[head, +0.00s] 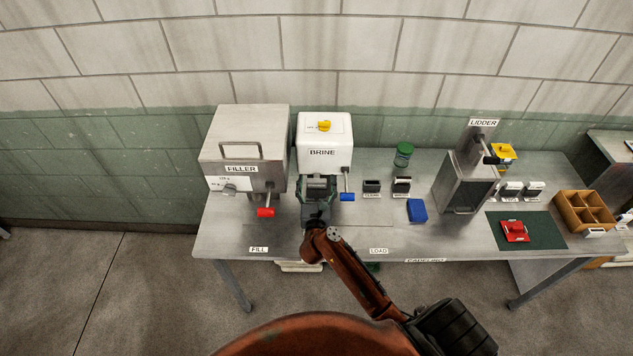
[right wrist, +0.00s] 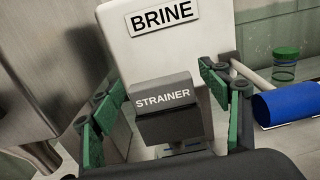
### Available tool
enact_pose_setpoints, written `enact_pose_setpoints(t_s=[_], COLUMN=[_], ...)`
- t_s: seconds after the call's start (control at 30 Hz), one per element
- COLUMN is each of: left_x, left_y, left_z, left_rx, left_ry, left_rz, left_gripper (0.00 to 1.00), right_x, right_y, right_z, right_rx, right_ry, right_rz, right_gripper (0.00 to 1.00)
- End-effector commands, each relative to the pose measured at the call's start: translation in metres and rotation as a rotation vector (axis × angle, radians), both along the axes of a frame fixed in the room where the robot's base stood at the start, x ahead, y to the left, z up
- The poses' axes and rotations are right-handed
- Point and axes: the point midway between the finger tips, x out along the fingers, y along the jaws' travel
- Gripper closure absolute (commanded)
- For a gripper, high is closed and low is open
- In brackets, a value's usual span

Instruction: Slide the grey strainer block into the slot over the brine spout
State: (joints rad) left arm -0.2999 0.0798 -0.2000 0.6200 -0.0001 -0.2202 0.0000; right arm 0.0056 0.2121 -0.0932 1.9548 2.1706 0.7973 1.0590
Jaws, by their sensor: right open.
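The white brine box (head: 325,135) stands at the back of the table, with its label also large in the right wrist view (right wrist: 165,17). The grey strainer block (right wrist: 165,108) is in front of the box's lower face, its label facing my wrist camera. My right gripper (head: 317,205) is open in front of the brine box. In the right wrist view its green-padded fingers (right wrist: 163,118) stand on either side of the block, with gaps visible. The spout and slot are hidden behind the block and gripper, so I cannot tell how far the block is seated. My left gripper is not in view.
The filler (head: 245,150) with its red handle (head: 266,212) stands close on the left. The brine lever's blue handle (head: 347,197) is just right of my gripper. Stamps (head: 372,186), a blue block (head: 417,210), a green-lidded jar (head: 403,154) and the lidder (head: 465,180) are farther right.

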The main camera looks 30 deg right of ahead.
Motion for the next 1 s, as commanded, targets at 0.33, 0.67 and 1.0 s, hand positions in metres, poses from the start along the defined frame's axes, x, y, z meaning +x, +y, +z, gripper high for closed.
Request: enact_pose_setpoints(t_s=[0.33,0.67,1.0], left_x=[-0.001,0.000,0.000], left_y=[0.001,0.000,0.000], left_z=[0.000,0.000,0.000], left_rx=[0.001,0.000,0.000], left_ry=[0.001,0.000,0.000], left_rz=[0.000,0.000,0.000], left_gripper=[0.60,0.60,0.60], right_x=[-0.016,-0.074,-0.102], right_y=[0.010,0.045,0.063], right_z=[-0.002,-0.002,0.000], right_rx=[0.003,0.004,0.000], right_ry=[0.002,0.002,0.000], right_rz=[0.001,0.000,0.000], right_gripper=[0.30,0.30,0.30])
